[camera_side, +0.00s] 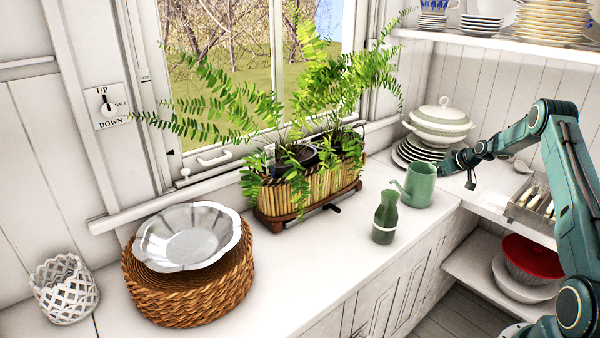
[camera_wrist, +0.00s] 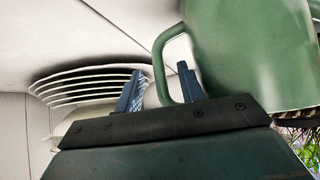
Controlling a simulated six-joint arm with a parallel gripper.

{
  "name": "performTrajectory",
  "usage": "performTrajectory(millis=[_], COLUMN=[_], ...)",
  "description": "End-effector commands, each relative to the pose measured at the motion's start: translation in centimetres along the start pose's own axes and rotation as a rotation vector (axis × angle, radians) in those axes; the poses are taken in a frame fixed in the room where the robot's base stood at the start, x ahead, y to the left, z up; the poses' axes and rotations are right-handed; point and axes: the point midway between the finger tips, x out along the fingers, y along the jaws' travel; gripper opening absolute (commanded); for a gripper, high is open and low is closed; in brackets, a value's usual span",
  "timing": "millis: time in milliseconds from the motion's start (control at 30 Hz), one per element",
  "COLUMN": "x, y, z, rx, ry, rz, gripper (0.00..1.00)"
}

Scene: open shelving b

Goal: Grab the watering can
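The green watering can (camera_side: 419,186) stands upright on the white counter, its spout pointing left in the side view. It fills the upper right of the wrist view (camera_wrist: 250,50), with its looped handle (camera_wrist: 158,62) on the left. My gripper (camera_side: 449,165) is just right of the can, on the handle side. In the wrist view my gripper (camera_wrist: 160,77) is open, with the handle showing between its two blue fingers. I cannot tell whether a finger touches the handle. The handle is hidden in the side view.
A green bottle (camera_side: 385,218) stands in front of the can. Stacked plates (camera_side: 405,153) and a lidded tureen (camera_side: 440,127) are behind it. A fern planter (camera_side: 310,185) is to the left, and a cutlery tray (camera_side: 530,205) to the right.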

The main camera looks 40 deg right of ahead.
Motion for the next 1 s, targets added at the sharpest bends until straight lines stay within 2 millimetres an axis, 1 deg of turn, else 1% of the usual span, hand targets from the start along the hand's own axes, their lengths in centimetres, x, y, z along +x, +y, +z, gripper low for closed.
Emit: performTrajectory(millis=[433, 467, 500, 567, 600, 633, 1000], x=[-0.04, -0.04, -0.04, -0.04, -0.04, -0.05, -0.13], y=[0.02, 0.02, 0.02, 0.02, 0.02, 0.02, 0.05], z=[-0.02, -0.02, -0.02, -0.02, -0.02, -0.02, -0.21], rx=[0.0, 0.0, 0.0, 0.0, -0.001, -0.001, -0.001], ry=[0.0, 0.0, 0.0, 0.0, 0.0, 0.0, 0.004], rz=[0.0, 0.0, 0.0, 0.0, 0.0, 0.0, 0.001], gripper=[0.39, 0.33, 0.25, 0.13, 0.05, 0.0, 0.0])
